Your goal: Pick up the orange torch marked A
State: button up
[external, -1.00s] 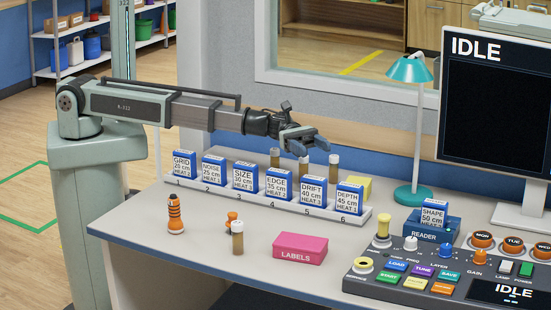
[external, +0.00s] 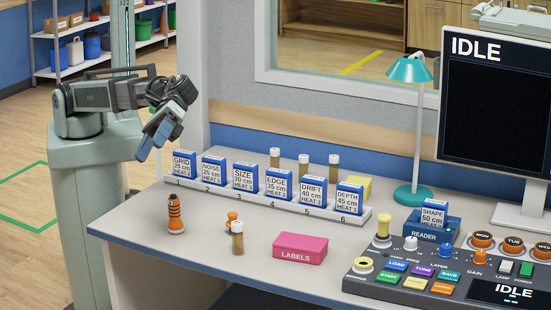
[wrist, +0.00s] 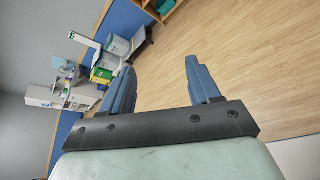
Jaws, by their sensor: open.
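An orange torch (external: 175,215) with dark bands stands upright near the front left of the desk in the external view. A second small orange thing (external: 231,218) stands to its right, partly hidden behind a vial; I cannot tell exactly what it is. No letter A is legible on either. My gripper (external: 146,152) hangs above and left of the torch, near the desk's left end, pointing down. In the wrist view its blue fingers (wrist: 160,78) are apart with nothing between them. Neither orange thing shows in the wrist view.
A vial (external: 237,238) with a brown body stands in front of the second orange thing. A pink LABELS box (external: 300,248) lies to the right. A white rack (external: 260,204) of blue cartridges runs behind. The control panel (external: 385,290) fills the right. Desk around the torch is clear.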

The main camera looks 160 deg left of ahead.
notch_tip(320, 180, down, 2)
jog(key=s+d+m+g+y, duration=0.2)
jog(key=s+m+g, duration=0.1)
jog(key=m+g+y, duration=0.6)
jog(key=m+g, duration=0.3)
send_over(174, 198)
notch_tip(174, 198, down, 8)
jog(key=shift+s+a+f, duration=0.15)
jog(key=shift+s+f, duration=0.1)
jog(key=shift+f, duration=6.8)
grip_shut()
